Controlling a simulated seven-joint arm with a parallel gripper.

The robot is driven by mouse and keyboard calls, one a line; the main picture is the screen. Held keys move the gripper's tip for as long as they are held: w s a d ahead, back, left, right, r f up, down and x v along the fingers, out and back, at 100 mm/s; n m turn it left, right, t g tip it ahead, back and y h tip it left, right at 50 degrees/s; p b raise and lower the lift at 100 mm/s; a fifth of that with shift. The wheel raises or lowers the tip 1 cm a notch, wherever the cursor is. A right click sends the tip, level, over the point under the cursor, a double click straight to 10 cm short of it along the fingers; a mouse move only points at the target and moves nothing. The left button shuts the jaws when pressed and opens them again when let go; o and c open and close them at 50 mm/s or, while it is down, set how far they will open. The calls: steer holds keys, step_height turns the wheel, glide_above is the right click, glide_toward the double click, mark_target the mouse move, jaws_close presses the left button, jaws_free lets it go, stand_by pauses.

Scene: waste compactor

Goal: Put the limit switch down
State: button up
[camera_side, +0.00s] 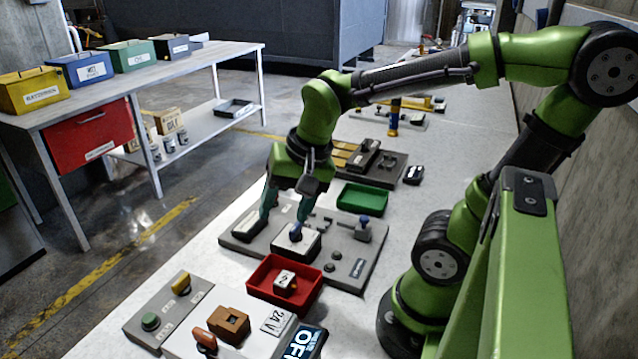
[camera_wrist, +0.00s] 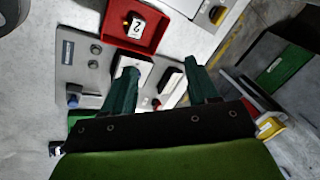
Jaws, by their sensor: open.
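My gripper (camera_side: 281,232) is open, its fingers pointing down over a grey board (camera_side: 342,272). It also shows in the wrist view (camera_wrist: 161,70), with a gap between its fingers. One fingertip is at or just above a white-topped block (camera_side: 308,244) on the board. A dark and white piece (camera_wrist: 170,84) shows between the fingers in the wrist view. A grey block with a blue knob (camera_side: 362,231) stands at the board's right. A small white-labelled block (camera_side: 285,281) lies in a red tray (camera_side: 262,289). I cannot tell which part is the limit switch.
A green tray (camera_side: 362,199) and a dark board with a clamp-like device (camera_side: 367,155) stand beyond the grey board. Nearer are a grey button box (camera_side: 168,308) and a 24 V panel with a brown block (camera_side: 229,324). A side table (camera_side: 190,80) with labelled bins stands left.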

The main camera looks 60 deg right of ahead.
steer(key=r+n+t, duration=0.1)
steer(key=n, duration=0.1)
steer(key=s+r+n+t, duration=0.1)
steer(key=n, duration=0.1)
steer(key=s+r+n+t+y, duration=0.1)
steer(key=r+n, duration=0.1)
steer(key=shift+a+n, duration=0.25)
steer(key=shift+n, duration=0.05)
stand_by(0.8)
